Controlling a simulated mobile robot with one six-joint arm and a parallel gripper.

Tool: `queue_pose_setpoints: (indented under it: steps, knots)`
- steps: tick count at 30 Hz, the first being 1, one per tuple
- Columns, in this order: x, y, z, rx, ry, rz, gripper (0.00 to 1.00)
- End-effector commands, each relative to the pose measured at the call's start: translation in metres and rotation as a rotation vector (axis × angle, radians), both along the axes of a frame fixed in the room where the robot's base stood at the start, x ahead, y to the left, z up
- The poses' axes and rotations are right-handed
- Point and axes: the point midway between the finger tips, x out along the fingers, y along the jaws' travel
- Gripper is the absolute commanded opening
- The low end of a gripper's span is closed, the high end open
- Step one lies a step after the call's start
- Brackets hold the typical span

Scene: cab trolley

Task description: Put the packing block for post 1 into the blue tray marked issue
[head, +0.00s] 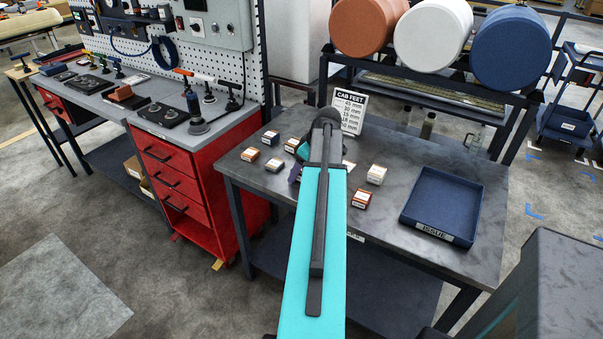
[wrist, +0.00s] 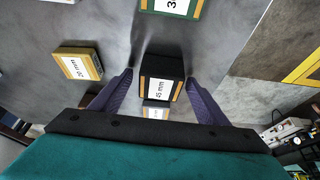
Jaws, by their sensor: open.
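My gripper (wrist: 160,80) is open, with one purple finger on each side of a black block (wrist: 162,78). The block's white label seems to read 45 mm, though its first digit is unclear. I cannot tell whether the fingers touch it. A second, partly hidden labelled block (wrist: 155,112) shows just below it. A yellow block (wrist: 82,64) is to the left and a green block (wrist: 172,7) is at the top edge. In the head view my arm hides most of the gripper. The blue issue tray (head: 447,196) is empty at the table's right.
Other labelled blocks stand on the grey table, including a white-topped one (head: 376,174) and a red-brown one (head: 361,198). A CAB FEET sign (head: 349,110) stands behind; its small print is hard to read. Large rolls (head: 432,30) hang beyond. A red drawer cabinet (head: 185,180) is left.

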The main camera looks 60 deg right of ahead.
Motion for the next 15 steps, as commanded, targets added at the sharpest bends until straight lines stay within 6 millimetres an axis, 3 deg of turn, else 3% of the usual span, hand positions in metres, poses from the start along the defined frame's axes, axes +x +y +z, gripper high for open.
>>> queue_pose_setpoints:
  steps: [4, 12, 15]
  knots:
    - [0.0002, 0.0002, 0.0001, 0.000, 0.000, 0.000, 0.69]
    - [0.0004, 0.0003, 0.0002, 0.000, 0.000, 0.001, 0.25]
    - [0.0005, 0.0003, 0.0004, 0.000, 0.000, 0.001, 0.18]
